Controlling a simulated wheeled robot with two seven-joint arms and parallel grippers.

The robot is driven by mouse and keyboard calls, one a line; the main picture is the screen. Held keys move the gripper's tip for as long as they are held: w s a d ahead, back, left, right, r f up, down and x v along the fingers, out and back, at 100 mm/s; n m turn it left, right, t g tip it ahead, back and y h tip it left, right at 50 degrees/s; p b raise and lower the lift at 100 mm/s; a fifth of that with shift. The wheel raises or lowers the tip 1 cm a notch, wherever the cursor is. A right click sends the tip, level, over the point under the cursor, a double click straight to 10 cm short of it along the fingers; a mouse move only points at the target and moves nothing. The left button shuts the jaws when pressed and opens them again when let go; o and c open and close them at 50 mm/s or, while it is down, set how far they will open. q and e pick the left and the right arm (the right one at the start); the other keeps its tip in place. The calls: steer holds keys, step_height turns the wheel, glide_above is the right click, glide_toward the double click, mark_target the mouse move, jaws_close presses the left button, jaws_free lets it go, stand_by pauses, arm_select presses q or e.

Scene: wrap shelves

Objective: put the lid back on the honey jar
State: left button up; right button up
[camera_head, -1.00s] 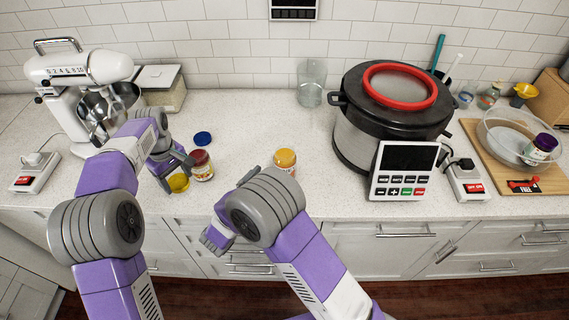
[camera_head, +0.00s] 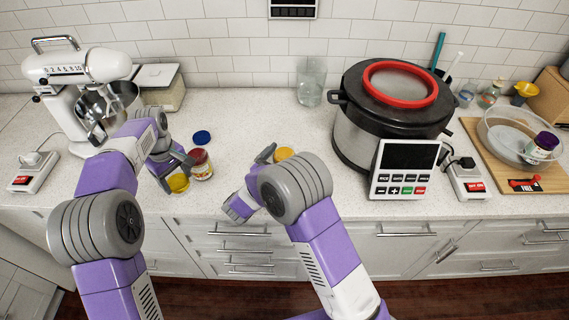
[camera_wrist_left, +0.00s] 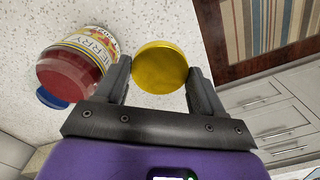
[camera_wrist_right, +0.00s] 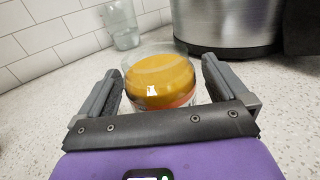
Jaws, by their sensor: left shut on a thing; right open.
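The honey jar (camera_head: 284,153) stands upright on the counter, partly hidden by my right arm in the head view. In the right wrist view the glass jar (camera_wrist_right: 160,82) shows an amber top with no lid on it. My right gripper (camera_wrist_right: 162,68) is open, with one finger on each side of the jar and small gaps visible. My left gripper (camera_wrist_left: 158,78) is shut on a round yellow lid (camera_wrist_left: 160,67), held at its rim. The lid also shows in the head view (camera_head: 178,183), near the front edge of the counter.
A red berry jar (camera_head: 201,165) stands right beside my left gripper, with a blue lid (camera_head: 202,137) behind it. A large cooker (camera_head: 375,140) stands right of the honey jar. A clear glass (camera_head: 311,85) is behind. The counter between the two jars is clear.

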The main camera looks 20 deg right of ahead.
steer(key=shift+x, duration=0.95)
steer(key=c, duration=1.5)
arm_select(q)
step_height(320, 180, up, 2)
steer(key=shift+p, duration=1)
arm_select(e)
step_height(320, 180, up, 10)
steer(key=shift+r, duration=0.1)
arm_select(q)
steer(key=shift+f, duration=0.1)
arm_select(e)
steer(key=shift+s, duration=0.1)
